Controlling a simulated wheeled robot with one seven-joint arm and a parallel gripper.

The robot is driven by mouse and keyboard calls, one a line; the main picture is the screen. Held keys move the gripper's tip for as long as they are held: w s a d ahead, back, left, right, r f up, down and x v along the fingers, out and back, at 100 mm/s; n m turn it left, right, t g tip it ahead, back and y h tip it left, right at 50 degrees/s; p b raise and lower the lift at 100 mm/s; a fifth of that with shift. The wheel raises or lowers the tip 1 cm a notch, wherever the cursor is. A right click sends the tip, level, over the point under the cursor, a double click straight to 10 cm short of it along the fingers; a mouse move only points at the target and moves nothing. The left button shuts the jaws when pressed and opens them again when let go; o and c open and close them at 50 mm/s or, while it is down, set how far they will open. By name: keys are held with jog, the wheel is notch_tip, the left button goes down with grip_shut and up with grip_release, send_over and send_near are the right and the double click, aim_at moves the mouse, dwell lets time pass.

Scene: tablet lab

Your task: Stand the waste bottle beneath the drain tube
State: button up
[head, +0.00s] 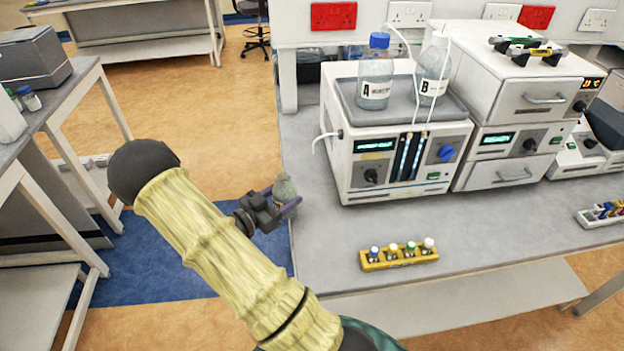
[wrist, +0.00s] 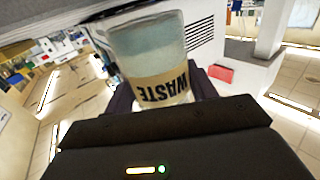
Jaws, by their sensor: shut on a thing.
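The waste bottle (wrist: 150,55) is clear glass with a "WASTE" label. It fills the middle of the wrist view, between the dark fingers of my gripper (wrist: 160,90). In the head view, my gripper (head: 285,203) is shut on the bottle (head: 284,188) just off the bench's left edge. The drain tube (head: 322,140) is a white tube that curves out of the left side of the white pump unit (head: 400,165) and ends above the bench. The held bottle is to the left of the tube and lower in the picture.
Bottles A (head: 375,80) and B (head: 432,75) stand on the pump unit's top. A yellow vial rack (head: 399,263) sits near the bench's front edge. The grey bench (head: 330,220) is bare left of the rack and beneath the tube.

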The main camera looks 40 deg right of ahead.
jog(key=d, duration=0.4)
jog(key=d+p, duration=0.1)
jog(key=d, duration=0.1)
jog(key=shift+w+d, duration=0.2)
jog(key=shift+w, duration=0.05)
jog(key=shift+d+r, duration=0.1)
jog(key=shift+d, duration=0.25)
jog(key=d+p, duration=0.1)
jog(key=d, duration=0.2)
jog(key=shift+w+d+f+p, duration=0.15)
jog(key=shift+f+p, duration=0.2)
jog(key=shift+f, duration=0.5)
jog(key=shift+f, duration=0.2)
jog(key=o, duration=1)
